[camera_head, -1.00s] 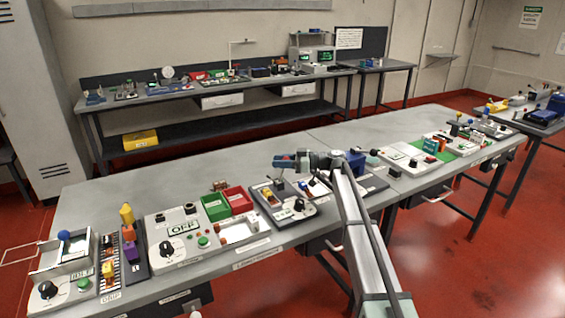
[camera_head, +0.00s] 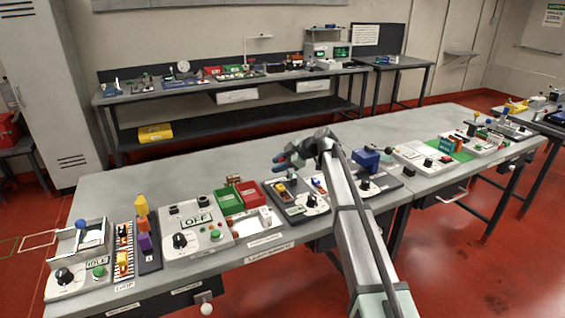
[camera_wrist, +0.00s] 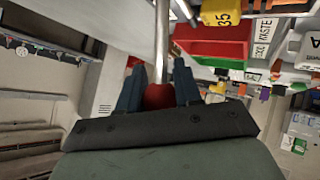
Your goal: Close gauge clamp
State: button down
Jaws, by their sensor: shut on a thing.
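My gripper (camera_wrist: 158,92) is shut on a red ball knob (camera_wrist: 158,97) at the end of a bare metal rod (camera_wrist: 162,45), seen in the wrist view. The two dark fingers press on either side of the knob. In the head view my gripper (camera_head: 284,161) is above the back of a dark panel (camera_head: 290,209) with a black dial (camera_head: 312,201). The knob is hard to make out there. The rod looks like the clamp's lever, but its base and the clamp's jaw are not clear in either view.
Green (camera_head: 228,200) and red (camera_head: 250,195) bins stand left of the panel. A blue block device (camera_head: 366,158) stands to its right. A white OFF panel (camera_head: 197,222) lies further left. The grey bench (camera_head: 140,188) is clear behind these panels.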

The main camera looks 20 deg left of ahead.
jog(key=shift+s+a+f+h, duration=0.15)
jog(key=shift+s+f+h, duration=0.05)
jog(key=shift+h, duration=0.1)
dwell(0.4)
jog(key=c, duration=0.8)
grip_release()
jog(key=v, duration=1.3)
jog(key=shift+s+d+r, duration=0.2)
jog(key=shift+d+r, duration=0.05)
jog(key=shift+d, duration=0.05)
